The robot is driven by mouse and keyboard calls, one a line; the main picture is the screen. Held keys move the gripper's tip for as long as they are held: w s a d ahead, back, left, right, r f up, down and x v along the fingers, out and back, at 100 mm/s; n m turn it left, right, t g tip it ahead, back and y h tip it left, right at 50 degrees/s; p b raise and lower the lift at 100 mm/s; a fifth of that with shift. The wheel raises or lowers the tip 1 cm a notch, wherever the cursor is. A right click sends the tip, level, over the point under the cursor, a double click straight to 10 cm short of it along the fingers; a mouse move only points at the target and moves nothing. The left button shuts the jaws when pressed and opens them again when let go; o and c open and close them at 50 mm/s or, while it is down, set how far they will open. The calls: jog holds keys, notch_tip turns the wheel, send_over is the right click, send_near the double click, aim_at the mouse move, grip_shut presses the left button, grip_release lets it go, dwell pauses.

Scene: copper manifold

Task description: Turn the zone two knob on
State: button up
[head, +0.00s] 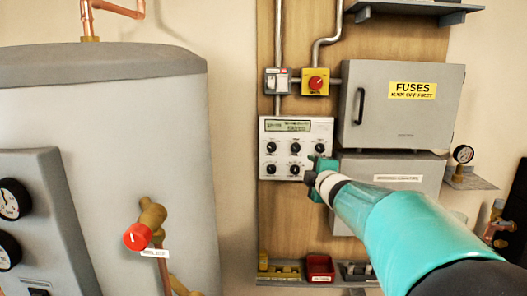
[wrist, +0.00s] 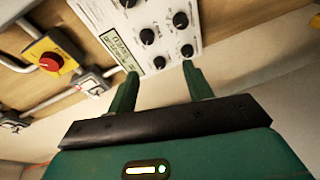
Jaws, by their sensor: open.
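A white control panel (head: 264,127) with a small green display (head: 287,126) and several black knobs is on the wooden board in the head view. The knob labels are too small to read, so I cannot tell which is zone two. My gripper (head: 318,168) is at the panel's lower right in the head view and hides part of it. In the wrist view the two green fingers of my gripper (wrist: 160,70) are apart and empty, pointing at the panel (wrist: 105,14). One black knob (wrist: 159,62) appears between the fingertips and another (wrist: 187,50) beside the right fingertip. Contact is not clear.
A yellow box with a red knob (head: 315,83) and a grey switch (head: 277,81) sit above the panel. A grey fuse cabinet (head: 400,115) is to the right. A large grey tank (head: 110,130) with a red-handled valve (head: 137,236) is left. A red bin (head: 320,266) stands below.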

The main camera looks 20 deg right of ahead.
aim_at(297, 149)
jog(key=w+d+n+y, duration=0.1)
jog(key=w, duration=0.4)
jog(key=w+d+n+t, duration=0.1)
jog(key=w, duration=0.4)
jog(key=w+d+n+y, duration=0.1)
jog(key=w+d, duration=0.1)
jog(key=w, duration=0.3)
jog(key=shift+w+r+n+y, duration=0.1)
jog(key=shift+r+n+y, duration=0.2)
jog(key=c, duration=1)
jog(key=shift+o, duration=0.2)
